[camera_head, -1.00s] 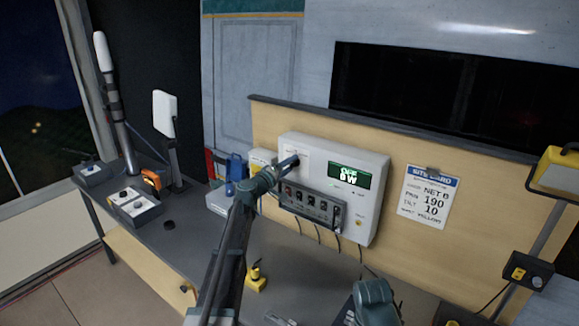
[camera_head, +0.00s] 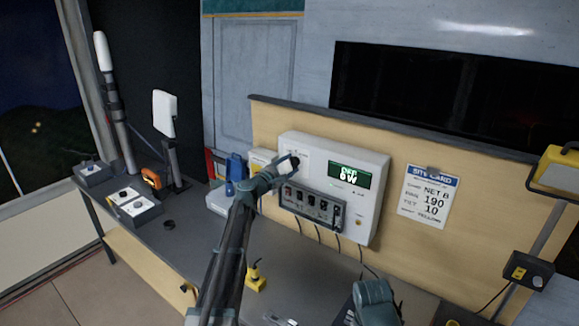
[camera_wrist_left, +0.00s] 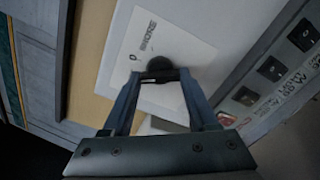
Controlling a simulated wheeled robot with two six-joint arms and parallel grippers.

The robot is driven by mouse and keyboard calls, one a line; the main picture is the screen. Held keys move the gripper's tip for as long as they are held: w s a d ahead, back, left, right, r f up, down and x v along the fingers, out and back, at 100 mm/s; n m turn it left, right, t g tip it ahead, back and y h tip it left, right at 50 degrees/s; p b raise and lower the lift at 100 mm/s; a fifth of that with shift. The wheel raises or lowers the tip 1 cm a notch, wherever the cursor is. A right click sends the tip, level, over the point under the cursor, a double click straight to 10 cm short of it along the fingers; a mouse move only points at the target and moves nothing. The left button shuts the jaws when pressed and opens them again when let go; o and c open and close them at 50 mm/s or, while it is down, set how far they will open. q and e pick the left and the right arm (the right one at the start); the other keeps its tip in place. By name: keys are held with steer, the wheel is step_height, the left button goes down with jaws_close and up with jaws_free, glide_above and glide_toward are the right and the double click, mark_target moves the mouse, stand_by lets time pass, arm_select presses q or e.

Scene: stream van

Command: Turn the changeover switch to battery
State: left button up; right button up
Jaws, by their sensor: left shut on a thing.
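The changeover switch is a round black knob (camera_wrist_left: 160,66) on a white plate (camera_wrist_left: 172,38) marked SHORE, seen in the left wrist view. In the head view the knob (camera_head: 295,163) sits at the upper left of the white power unit (camera_head: 373,206) on the wooden board. My left gripper (camera_head: 291,160) reaches it from the lower left. Its two fingers (camera_wrist_left: 160,76) are shut on the knob, one on each side. The fingers cover part of the knob, and I cannot read its pointer. The green display (camera_head: 349,175) reads OFF and 0 W.
A grey panel of small switches (camera_head: 312,204) juts out just below the knob. A site card (camera_head: 428,190) hangs to the right. A yellow plug-like item (camera_head: 256,278) stands on the grey desk (camera_head: 185,245). Part of my right arm shows at the lower edge.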

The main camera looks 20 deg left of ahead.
arm_select(q)
steer(key=shift+n, duration=1.3)
steer(key=o, duration=1.4)
steer(key=v, duration=1.3)
steer(key=shift+s+a, duration=0.1)
steer(key=shift+s, duration=0.3)
